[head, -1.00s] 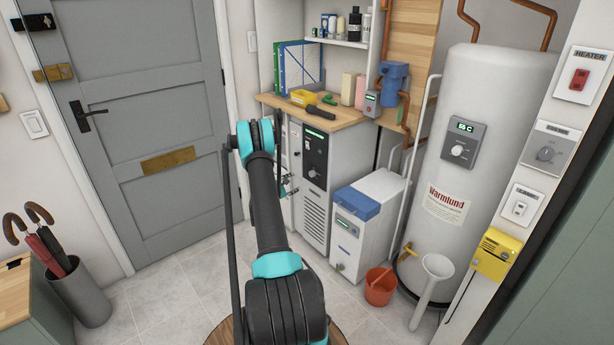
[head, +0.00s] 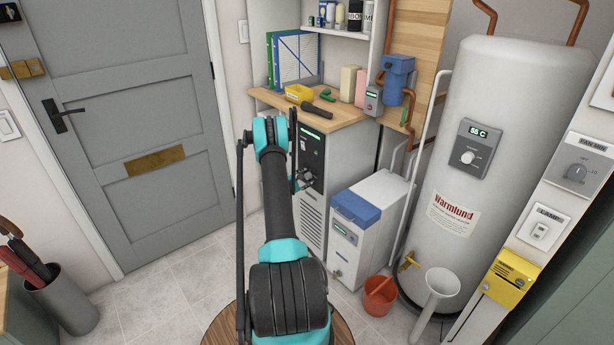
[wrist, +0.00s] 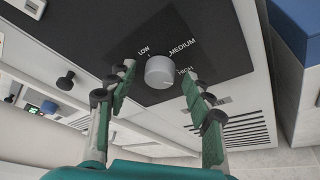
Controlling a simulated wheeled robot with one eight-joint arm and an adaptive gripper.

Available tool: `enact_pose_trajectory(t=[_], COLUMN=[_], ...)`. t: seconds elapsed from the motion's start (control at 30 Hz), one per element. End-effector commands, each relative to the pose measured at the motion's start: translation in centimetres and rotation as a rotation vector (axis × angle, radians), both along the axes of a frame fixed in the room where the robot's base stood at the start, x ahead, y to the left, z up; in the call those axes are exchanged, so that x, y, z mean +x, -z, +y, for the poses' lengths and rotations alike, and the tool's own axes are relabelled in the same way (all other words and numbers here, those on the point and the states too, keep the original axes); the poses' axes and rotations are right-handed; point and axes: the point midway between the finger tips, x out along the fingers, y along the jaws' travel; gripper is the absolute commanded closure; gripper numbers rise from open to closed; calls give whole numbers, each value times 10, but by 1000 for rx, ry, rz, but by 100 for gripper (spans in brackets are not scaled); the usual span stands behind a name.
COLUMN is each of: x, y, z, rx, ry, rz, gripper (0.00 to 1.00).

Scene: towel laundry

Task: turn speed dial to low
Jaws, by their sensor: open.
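The speed dial (wrist: 160,72) is a round pale grey knob on a dark panel (wrist: 105,35) of a white cabinet unit. LOW, MEDIUM and HIGH are printed around it in the wrist view. I cannot tell clearly which label it points to. My gripper (wrist: 158,74) is open, with its green-padded fingers on either side of the dial, close to the panel. No firm contact with the knob shows. In the head view the gripper (head: 298,180) is in front of the same panel and partly hides the dial.
A wooden worktop (head: 345,125) with a yellow box and tools lies above the panel. A white unit with a blue lid (head: 355,207) stands to its right, beside a water heater (head: 465,150) with its own dial. An orange bucket (head: 380,295) is on the floor. A door (head: 125,120) is left.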

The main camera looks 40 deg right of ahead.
Motion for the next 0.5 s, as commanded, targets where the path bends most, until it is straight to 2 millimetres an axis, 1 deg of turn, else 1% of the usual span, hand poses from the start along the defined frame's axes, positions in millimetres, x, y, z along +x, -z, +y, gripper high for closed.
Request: enact_pose_trajectory(t=[0.23, 0.5], x=[0, 0], y=[0, 0], z=[0, 0], rx=[0, 0], ry=[0, 0], rz=[0, 0], gripper=[48, 82])
